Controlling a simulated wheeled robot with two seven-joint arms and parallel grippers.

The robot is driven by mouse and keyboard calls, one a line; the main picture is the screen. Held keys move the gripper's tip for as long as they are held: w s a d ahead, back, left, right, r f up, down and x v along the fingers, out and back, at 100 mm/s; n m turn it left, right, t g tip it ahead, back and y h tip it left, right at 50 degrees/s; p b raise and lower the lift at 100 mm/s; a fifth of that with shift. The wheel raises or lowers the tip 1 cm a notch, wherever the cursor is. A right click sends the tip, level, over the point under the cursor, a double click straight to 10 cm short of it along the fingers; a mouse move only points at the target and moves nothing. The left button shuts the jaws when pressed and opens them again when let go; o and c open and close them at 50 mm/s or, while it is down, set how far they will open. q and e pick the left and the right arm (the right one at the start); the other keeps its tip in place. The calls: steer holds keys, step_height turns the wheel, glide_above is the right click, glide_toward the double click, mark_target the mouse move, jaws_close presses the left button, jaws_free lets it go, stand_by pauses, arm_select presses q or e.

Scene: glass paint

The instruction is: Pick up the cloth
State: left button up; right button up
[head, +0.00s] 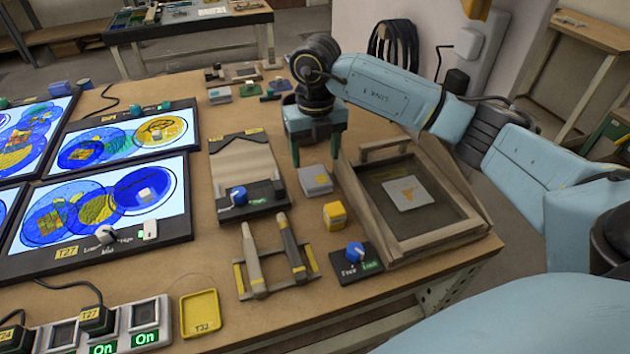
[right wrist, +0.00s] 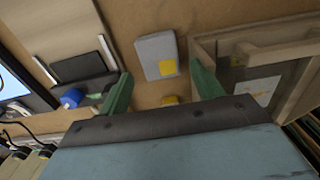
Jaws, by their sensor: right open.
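A small grey block-shaped pad (head: 315,180) lies on the wooden table, left of the wooden tray. In the right wrist view the grey pad (right wrist: 155,50) has a yellow patch on one corner. It may be the folded cloth, but its material is not clear. My right gripper (head: 316,153) points down just behind and above the pad, jaws apart and empty. In the right wrist view the green fingers of my right gripper (right wrist: 163,84) stand apart, with the pad ahead, between their lines and not touched. My left gripper is not in view.
The wooden tray (head: 458,233) with a light square sheet (head: 408,193) stands close right of the pad. A yellow block (head: 334,215) and a blue knob box (head: 356,260) lie in front. A sloped board with a blue knob (head: 238,195) stands left. Screens fill the table's left.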

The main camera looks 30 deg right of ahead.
mark_target(315, 176)
step_height(315, 176, down, 6)
steer(key=shift+s+a+r+b, duration=0.1)
steer(key=shift+r+b, duration=0.05)
steer(key=shift+b, duration=0.15)
steer(key=c, duration=0.8)
